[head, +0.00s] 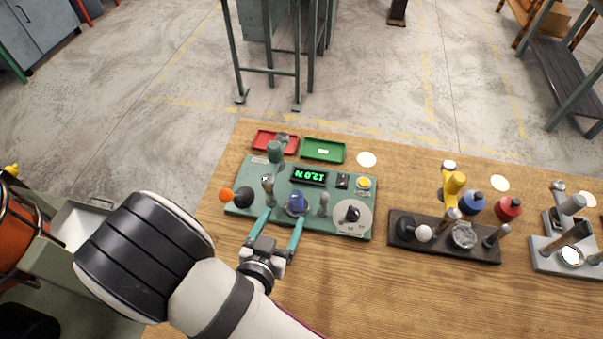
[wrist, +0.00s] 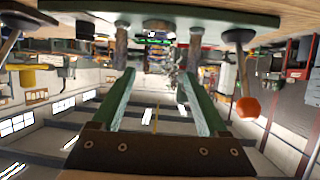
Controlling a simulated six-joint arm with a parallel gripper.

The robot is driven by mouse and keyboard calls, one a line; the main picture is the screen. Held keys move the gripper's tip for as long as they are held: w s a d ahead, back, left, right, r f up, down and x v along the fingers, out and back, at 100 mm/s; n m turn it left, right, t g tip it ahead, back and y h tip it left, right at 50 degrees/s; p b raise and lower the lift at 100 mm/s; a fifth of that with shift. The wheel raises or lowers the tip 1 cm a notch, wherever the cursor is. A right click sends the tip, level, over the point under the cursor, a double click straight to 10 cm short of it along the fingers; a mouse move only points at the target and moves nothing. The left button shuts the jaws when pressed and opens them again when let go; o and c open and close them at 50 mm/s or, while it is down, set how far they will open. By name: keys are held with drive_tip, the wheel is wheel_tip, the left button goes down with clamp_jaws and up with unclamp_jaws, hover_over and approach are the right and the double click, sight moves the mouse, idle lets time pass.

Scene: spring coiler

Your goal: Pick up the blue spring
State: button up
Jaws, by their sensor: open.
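A small blue rounded thing (head: 297,203), perhaps the blue spring, sits on the green machine (head: 243,178) near its front edge; its coils are too small to make out. My gripper (head: 282,217) is open at the machine's front edge, its two teal fingers apart. The right fingertip is close to the blue thing; I cannot tell whether they touch. In the wrist view my gripper (wrist: 156,74) shows open with nothing clear between the fingers, and I cannot make out the blue thing there.
The machine carries an orange-ball lever (head: 226,194), a green-topped post (head: 275,152), a lit display (head: 309,176) and a dial (head: 352,216). Behind it lie a red tray (head: 262,139) and a green tray (head: 337,154). A black-based device (head: 400,236) stands right. The wooden table (head: 340,290) is clear in front.

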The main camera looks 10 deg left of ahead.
sight(293, 201)
drive_tip(key=x, duration=1.2)
drive_tip(key=shift+w+d, duration=0.25)
clamp_jaws()
